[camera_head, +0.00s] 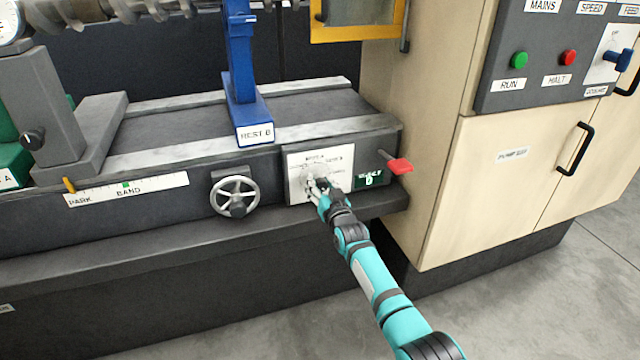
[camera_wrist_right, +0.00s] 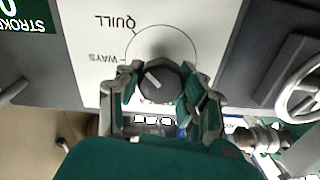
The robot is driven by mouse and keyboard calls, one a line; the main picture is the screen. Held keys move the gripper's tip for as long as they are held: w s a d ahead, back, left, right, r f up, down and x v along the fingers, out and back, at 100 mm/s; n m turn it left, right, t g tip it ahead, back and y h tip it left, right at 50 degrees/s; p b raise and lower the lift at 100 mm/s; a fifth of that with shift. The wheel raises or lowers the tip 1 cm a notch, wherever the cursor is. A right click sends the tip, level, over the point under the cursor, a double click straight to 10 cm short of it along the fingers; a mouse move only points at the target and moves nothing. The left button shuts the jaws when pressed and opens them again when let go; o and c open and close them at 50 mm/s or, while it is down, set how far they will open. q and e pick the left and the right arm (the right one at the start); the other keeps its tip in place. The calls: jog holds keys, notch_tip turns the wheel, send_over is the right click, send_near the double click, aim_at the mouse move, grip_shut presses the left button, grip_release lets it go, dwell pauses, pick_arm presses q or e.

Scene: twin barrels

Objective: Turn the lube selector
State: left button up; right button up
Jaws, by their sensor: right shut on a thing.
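The lube selector is a dark round knob (camera_wrist_right: 160,80) with a pale pointer line, on a white label plate (camera_wrist_right: 95,30). In the right wrist view the plate reads QUILL and WAYS, upside down. In the head view the plate (camera_head: 335,156) is on the front of the machine bed, and my gripper mostly hides the knob. My right gripper (camera_head: 318,186) is at the knob; in the right wrist view its fingers (camera_wrist_right: 158,92) are on both sides of the knob, shut on it. My left gripper is not in view.
A spoked handwheel (camera_head: 234,196) is left of the plate. A red-handled lever (camera_head: 400,166) and a green stroke display (camera_head: 368,180) are to its right. A blue rest (camera_head: 243,70) stands above on the bed. A wooden cabinet (camera_head: 440,150) borders the right side.

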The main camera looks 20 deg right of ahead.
jog(key=shift+f, duration=0.2)
dwell(0.3)
jog(key=o, duration=1)
jog(key=shift+c, duration=0.2)
jog(key=shift+o, duration=1.3)
jog(key=shift+r, duration=0.15)
jog(key=s, duration=1.2)
jog(key=shift+d, duration=0.2)
